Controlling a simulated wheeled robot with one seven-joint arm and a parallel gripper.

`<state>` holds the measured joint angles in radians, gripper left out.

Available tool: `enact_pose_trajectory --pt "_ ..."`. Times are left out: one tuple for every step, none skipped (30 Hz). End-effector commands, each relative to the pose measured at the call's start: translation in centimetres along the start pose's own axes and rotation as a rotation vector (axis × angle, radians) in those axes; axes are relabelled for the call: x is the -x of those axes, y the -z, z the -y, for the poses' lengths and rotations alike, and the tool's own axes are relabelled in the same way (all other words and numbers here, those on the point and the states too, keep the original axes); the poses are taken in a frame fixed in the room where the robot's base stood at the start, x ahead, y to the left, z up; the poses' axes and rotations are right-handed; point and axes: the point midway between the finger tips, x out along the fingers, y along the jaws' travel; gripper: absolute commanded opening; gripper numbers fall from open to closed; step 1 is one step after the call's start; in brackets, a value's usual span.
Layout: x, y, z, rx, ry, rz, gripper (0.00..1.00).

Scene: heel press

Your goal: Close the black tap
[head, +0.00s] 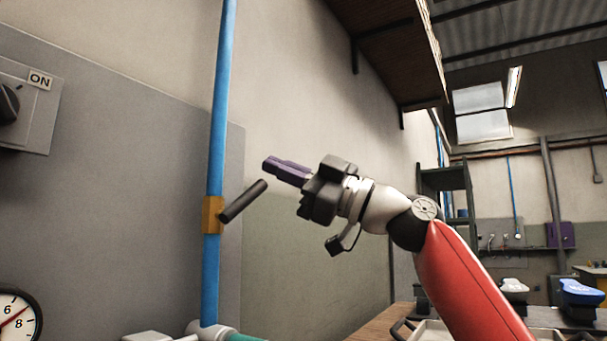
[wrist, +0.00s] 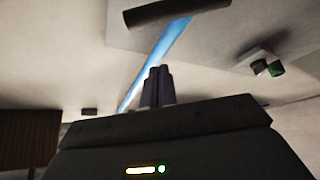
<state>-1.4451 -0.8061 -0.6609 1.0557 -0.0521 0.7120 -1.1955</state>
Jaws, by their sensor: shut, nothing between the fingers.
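The black tap handle (head: 243,201) is a short dark bar joined to a yellow-brown valve body (head: 212,215) on a vertical blue pipe (head: 216,120). The handle sticks out from the pipe, slanting up to the right in the head view. In the wrist view the dark bar (wrist: 172,12) crosses the top, in front of the blue pipe (wrist: 158,58). My gripper (head: 270,166) has purple fingers, shut and empty. It is above and to the right of the handle in the head view, apart from it. The fingers (wrist: 158,72) also show in the wrist view.
A switch box with an ON label (head: 40,80) is on the wall at left. A dial gauge (head: 16,315) is at lower left. A workbench with a tray (head: 430,330) stands at lower right. The air around my gripper looks clear.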

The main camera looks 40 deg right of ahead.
Motion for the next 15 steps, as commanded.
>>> enact_pose_trajectory --pt "-1.4 0.3 -0.1 0.0 0.004 -0.001 0.0" --pt "-2.0 0.3 0.0 0.001 0.003 0.0 0.0" --pt "-2.9 0.3 -0.1 0.0 0.003 -0.001 0.0" --pt "-3.4 0.3 -0.1 0.0 0.002 -0.001 0.0" --pt "-4.0 0.2 -0.1 0.0 0.003 -0.001 0.0" --pt "-3.8 -0.5 0.0 -0.002 0.0 0.0 0.0" --pt "-3.3 -1.2 0.0 -0.003 -0.002 0.0 0.0" --pt "-3.1 -1.7 0.0 -0.003 -0.002 0.0 0.0" --pt "-3.0 -2.2 0.0 -0.003 -0.001 -0.001 0.0" --pt "-2.9 -2.5 0.0 -0.003 -0.002 -0.001 0.0" --pt "-2.8 -2.7 0.0 -0.002 -0.002 -0.001 0.0" --pt "-2.7 -3.0 0.0 -0.001 -0.001 -0.001 0.0" --pt "-2.6 -3.2 0.0 0.0 -0.001 -0.001 0.0" --pt "-2.6 -3.4 0.1 0.0 0.0 -0.001 0.0" --pt "-2.5 -3.5 0.0 0.0 0.0 -0.001 0.0"
